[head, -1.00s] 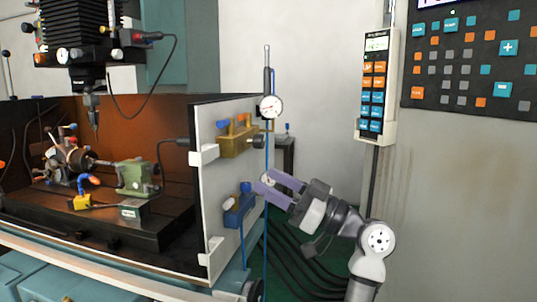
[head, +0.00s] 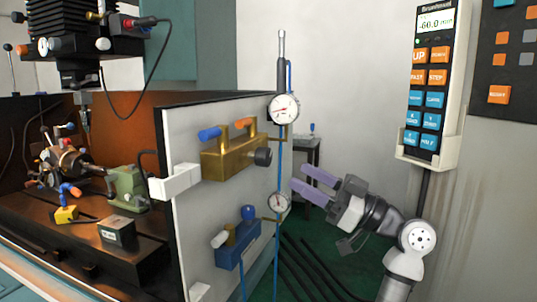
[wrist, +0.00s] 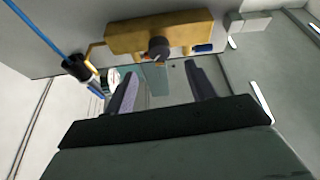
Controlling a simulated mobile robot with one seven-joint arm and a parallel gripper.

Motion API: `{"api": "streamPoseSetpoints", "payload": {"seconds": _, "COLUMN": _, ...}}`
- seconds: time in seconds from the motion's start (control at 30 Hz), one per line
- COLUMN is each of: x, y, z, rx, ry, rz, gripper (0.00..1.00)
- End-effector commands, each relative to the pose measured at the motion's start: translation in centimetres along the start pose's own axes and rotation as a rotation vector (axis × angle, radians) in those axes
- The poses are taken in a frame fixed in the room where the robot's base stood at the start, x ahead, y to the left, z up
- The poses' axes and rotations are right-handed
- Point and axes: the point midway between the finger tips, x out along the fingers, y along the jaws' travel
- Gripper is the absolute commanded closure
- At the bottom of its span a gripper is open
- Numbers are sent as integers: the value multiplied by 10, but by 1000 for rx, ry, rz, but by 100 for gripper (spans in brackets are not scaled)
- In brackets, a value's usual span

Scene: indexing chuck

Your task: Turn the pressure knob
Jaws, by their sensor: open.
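A brass valve block (head: 228,153) is mounted on the white side panel. It has a round black knob (head: 263,157) on its right end, and blue and orange levers on top. I cannot tell for certain that this black knob is the pressure knob. My gripper (head: 300,177) is open and empty, right of and a little below the black knob, and apart from it. In the wrist view, the black knob (wrist: 158,49) and brass block (wrist: 185,33) are ahead, with the knob between the finger directions. An upper dial gauge (head: 283,110) stands beside the block.
A blue valve block (head: 238,247) and a lower gauge (head: 278,203) sit below on the panel (head: 200,217). A thin blue pipe (head: 279,170) runs vertically near my fingers. A pendant (head: 433,85) hangs at right. Black cables lie on the green floor.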

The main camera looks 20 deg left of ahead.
Motion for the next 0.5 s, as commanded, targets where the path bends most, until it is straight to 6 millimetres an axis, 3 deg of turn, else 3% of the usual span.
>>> {"api": "streamPoseSetpoints", "payload": {"seconds": 0.3, "x": 66, "y": -1, "z": -2, "rx": 0, "ry": -1, "rz": -3, "gripper": 45}}
{"api": "streamPoseSetpoints", "payload": {"seconds": 0.5, "x": 88, "y": 0, "z": -1, "rx": 1, "ry": 0, "rz": -1, "gripper": 45}}
